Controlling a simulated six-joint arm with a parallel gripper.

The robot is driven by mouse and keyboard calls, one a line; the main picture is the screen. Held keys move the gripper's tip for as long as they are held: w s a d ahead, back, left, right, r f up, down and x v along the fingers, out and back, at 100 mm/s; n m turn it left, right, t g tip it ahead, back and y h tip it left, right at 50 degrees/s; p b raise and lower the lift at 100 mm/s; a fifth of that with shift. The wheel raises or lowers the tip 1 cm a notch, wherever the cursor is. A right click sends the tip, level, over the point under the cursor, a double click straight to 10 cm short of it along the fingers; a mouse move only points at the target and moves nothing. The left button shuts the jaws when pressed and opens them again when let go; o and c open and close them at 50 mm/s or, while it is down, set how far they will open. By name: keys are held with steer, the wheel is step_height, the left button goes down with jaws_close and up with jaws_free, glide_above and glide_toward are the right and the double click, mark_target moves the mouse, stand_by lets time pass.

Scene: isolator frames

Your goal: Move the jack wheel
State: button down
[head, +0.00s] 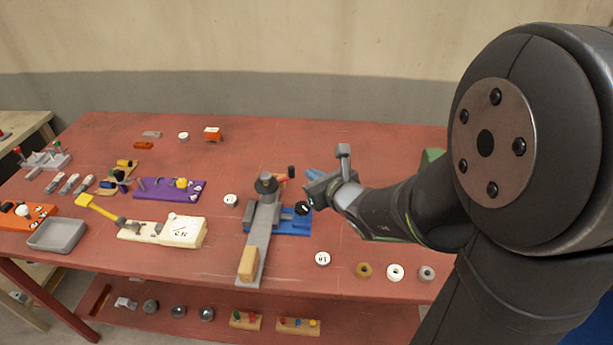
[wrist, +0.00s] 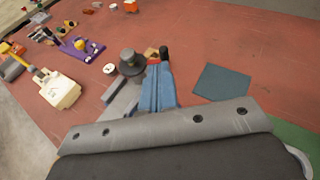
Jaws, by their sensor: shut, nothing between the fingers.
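My gripper (head: 309,174) is shut and empty, just right of the device. In the wrist view its blue fingers (wrist: 157,68) point towards the black knob (wrist: 164,53) and hide part of the device.
A cream block (head: 184,232) with a yellow lever and a purple board (head: 170,189) stand left. A grey tray (head: 57,235) is farther left. Several small rings, including a white one (head: 395,272), lie at the front right. A teal square (wrist: 222,82) lies right of my fingers.

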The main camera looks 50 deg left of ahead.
steer(key=w+a+r+n+g+y, duration=0.1)
steer(key=w+a+n+g+y, duration=0.1)
steer(key=w+a+n+g, duration=0.4)
steer(key=w+a+r+n+g+y, duration=0.1)
steer(key=a+n+g, duration=0.2)
steer(key=a+n, duration=0.55)
steer(key=w+f+n+g+h, duration=0.2)
steer(key=f+n+g, duration=0.1)
steer(key=n, duration=0.2)
steer(key=w+d+f+n+g+h, duration=0.1)
steer(key=w+f+n+g+h, duration=0.1)
steer(key=n, duration=0.3)
steer(key=w+d+f+n+g+h, duration=0.1)
steer(key=f+n+g+h, duration=0.1)
steer(key=f+n, duration=0.3)
steer(key=shift+w+d+f+n+g+h, duration=0.15)
steer(key=shift+w+n+g+h, duration=0.2)
steer(key=shift+g, duration=0.45)
steer(key=s+a, duration=0.1)
steer(key=s, duration=0.6)
steer(key=shift+s+a, duration=0.25)
steer(key=shift+s, duration=0.15)
steer(key=shift+d, duration=0.1)
